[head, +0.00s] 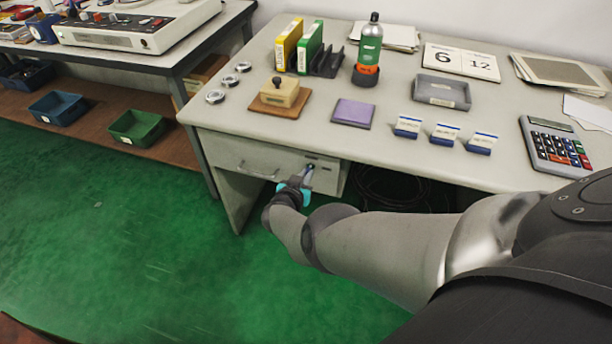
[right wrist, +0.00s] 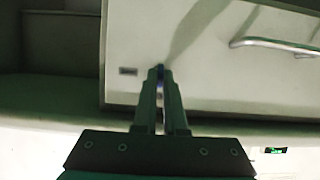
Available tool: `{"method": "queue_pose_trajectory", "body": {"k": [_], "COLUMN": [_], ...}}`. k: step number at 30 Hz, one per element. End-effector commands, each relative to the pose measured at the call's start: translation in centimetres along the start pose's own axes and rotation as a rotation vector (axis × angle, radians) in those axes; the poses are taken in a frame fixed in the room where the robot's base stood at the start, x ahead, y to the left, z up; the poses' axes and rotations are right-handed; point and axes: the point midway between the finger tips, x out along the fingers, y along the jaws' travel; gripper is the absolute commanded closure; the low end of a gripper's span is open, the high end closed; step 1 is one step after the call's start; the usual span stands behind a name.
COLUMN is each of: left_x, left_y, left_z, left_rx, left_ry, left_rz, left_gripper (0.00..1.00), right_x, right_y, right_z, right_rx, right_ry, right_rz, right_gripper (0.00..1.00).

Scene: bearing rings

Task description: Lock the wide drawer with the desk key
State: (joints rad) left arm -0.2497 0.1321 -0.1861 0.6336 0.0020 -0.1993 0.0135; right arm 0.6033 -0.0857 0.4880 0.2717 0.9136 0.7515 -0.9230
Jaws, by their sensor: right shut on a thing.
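The wide drawer (head: 235,160) is under the left part of the desk, and its front looks closed. Its bar handle (head: 262,172) also shows in the right wrist view (right wrist: 275,44). My right gripper (head: 306,176) is at the right end of the drawer front, with its fingers pointing at it. In the right wrist view the fingers (right wrist: 161,80) are shut on the desk key, of which only a small blue part (right wrist: 160,70) shows between the tips. The key is at the drawer face; the fingers hide the keyhole, so I cannot tell how deep it sits. My left gripper is out of view.
The desk top (head: 300,140) above carries a stamp (head: 280,92) on a brown board, a purple pad (head: 353,113), a bottle (head: 369,45), a grey tray (head: 441,92) and a calculator (head: 555,146). Green floor in front of the drawer is clear. Cables lie under the desk.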

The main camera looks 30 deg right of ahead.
Motion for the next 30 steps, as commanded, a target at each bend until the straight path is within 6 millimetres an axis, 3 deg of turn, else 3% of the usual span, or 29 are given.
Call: {"method": "queue_pose_trajectory", "body": {"k": [15,16,23,30], "left_x": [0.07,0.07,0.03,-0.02], "left_y": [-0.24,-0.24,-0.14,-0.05], "left_z": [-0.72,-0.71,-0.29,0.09], "left_rx": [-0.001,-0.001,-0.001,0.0], "left_ry": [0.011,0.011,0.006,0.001], "left_rz": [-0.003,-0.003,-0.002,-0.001], "left_gripper": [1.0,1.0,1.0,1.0], "right_x": [0.01,0.01,0.02,0.02], "right_y": [-0.03,-0.03,-0.01,0.01], "right_z": [-0.05,-0.05,-0.05,-0.05], "right_rx": [-0.012,-0.011,-0.01,-0.009], "right_ry": [0.001,0.001,0.001,0.001], "right_rz": [0.003,0.003,0.003,0.004], "right_gripper": [1.0,0.89,0.63,0.61]}}
